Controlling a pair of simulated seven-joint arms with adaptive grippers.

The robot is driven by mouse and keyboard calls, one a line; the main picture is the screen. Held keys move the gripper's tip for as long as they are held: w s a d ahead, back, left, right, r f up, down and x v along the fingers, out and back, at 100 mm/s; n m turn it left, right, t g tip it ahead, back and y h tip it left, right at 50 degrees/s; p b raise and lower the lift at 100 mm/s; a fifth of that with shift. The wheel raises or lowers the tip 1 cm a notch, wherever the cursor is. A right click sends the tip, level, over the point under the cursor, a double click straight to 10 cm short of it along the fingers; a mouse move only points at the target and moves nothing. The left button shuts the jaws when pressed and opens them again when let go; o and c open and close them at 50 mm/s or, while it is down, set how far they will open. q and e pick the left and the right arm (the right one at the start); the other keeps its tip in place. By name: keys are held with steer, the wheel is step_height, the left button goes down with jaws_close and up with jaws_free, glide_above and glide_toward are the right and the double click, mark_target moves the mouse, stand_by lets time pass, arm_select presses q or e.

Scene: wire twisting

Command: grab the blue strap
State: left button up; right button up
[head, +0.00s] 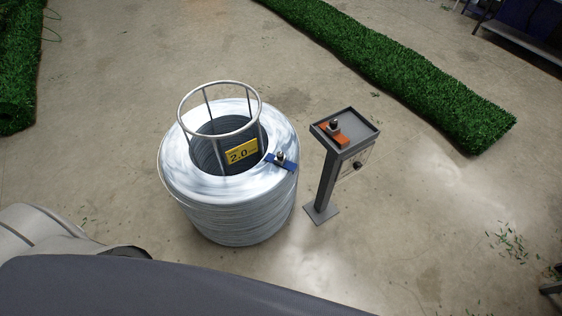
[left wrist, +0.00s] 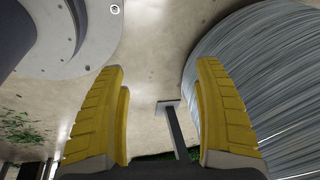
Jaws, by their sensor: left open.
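The blue strap (head: 281,161) lies over the outer upper edge of the wire coil (head: 240,205), on its right side, with a small dark clamp on it. The strap is not visible in the left wrist view. My left gripper (left wrist: 160,85) is open and empty, its two yellow fingers apart with floor and a grey post between and beyond them. The coil's wound side (left wrist: 270,75) shows to the right of the fingers, apart from the strap. In the head view only a grey arm shows at lower left, and neither gripper's fingers are visible there.
A grey stand (head: 328,180) with a tray top (head: 362,125) holding an orange piece (head: 338,135) is right of the coil. A wire frame (head: 219,84) and yellow 2.0 tag (head: 242,151) rise from the coil's centre. Green turf rolls (head: 400,70) lie behind; floor at right is mostly clear.

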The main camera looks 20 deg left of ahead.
mark_target(278, 158)
arm_select(q)
steer(key=w+a+r+m+t+y, duration=0.1)
steer(key=w+a+r+t+y, duration=0.15)
steer(key=w+r, duration=0.65)
steer(key=w+a+r+m+t+y, duration=0.1)
steer(key=w+a+r, duration=0.15)
steer(key=r, duration=1.25)
steer(key=w+a+r+m+t+y, duration=0.1)
steer(key=w+a+r+t, duration=0.3)
steer(key=r, duration=0.9)
steer(key=w+r+m+t, duration=0.7)
steer(key=w+r+m, duration=0.35)
steer(key=w, duration=0.25)
steer(key=w+d+f+m+h, duration=0.1)
steer(key=w+d+m+h, duration=0.35)
steer(key=m, duration=0.45)
steer(key=w+d+f+m+g+h, duration=0.25)
steer(key=f+m+g+h, duration=0.25)
steer(key=f+m, duration=0.8)
steer(key=shift+n, duration=0.55)
steer(key=shift+a+f+x, duration=0.1)
steer(key=shift+f+x, duration=0.05)
steer(key=shift+x, duration=2.9)
steer(key=shift+a+f+x, duration=0.1)
steer(key=shift+f+x, duration=0.05)
steer(key=shift+x, duration=2.9)
steer(key=shift+f+x, duration=0.15)
steer(key=shift+x, duration=2.85)
steer(key=shift+s, duration=0.1)
